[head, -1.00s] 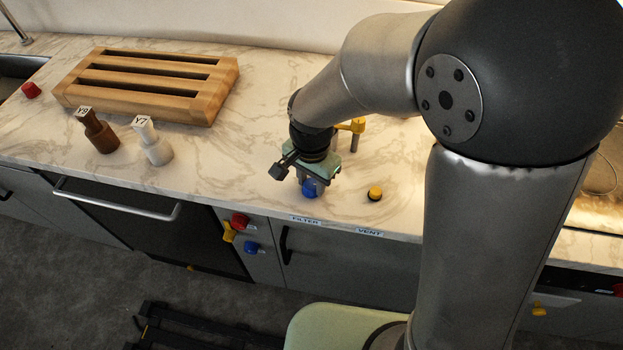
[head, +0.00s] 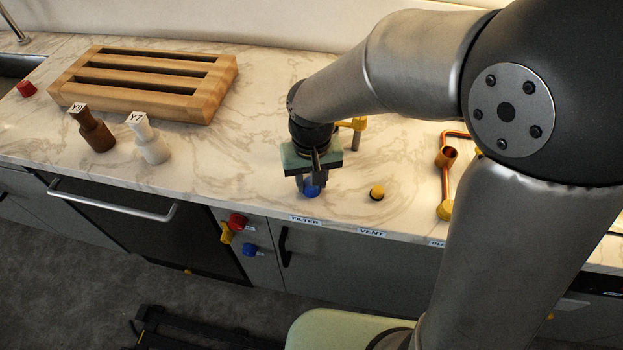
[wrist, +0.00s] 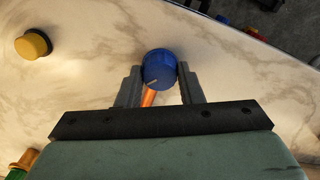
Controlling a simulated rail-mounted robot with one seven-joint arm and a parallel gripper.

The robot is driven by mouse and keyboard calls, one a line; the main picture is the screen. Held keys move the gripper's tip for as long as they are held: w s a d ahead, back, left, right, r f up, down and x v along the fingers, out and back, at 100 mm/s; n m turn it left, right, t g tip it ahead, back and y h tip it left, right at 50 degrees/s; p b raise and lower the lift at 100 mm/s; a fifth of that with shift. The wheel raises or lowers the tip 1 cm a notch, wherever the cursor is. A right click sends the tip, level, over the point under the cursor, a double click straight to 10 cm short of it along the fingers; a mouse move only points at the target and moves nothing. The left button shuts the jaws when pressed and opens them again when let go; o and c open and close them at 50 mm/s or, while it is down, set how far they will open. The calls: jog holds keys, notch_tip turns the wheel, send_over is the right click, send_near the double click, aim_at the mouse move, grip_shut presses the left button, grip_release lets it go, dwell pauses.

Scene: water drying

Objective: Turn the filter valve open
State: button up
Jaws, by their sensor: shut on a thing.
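The filter valve's blue knob (head: 311,188) stands on the marble counter behind the "FILTER" label (head: 305,220). My gripper (head: 311,184) points down over it and is shut on it. In the wrist view the blue knob (wrist: 160,69) sits between the two grey fingers (wrist: 158,84), with a pale mark on its face. An orange pipe shows just below the knob between the fingers. The knob's far side is hidden in the head view.
A yellow knob (head: 377,193) stands to the right behind the "VENT" label (head: 371,232). A yellow-topped fitting (head: 353,124) is behind my gripper, and a copper pipe (head: 446,170) is farther right. The white peg Y7 (head: 150,143), brown peg Y9 (head: 96,133) and wooden rack (head: 145,84) are left.

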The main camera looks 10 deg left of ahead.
jog(key=n, duration=0.4)
jog(key=shift+n, duration=2.2)
jog(key=o, duration=1)
jog(key=shift+c, duration=0.2)
notch_tip(320, 180, up, 18)
jog(key=shift+f, duration=0.25)
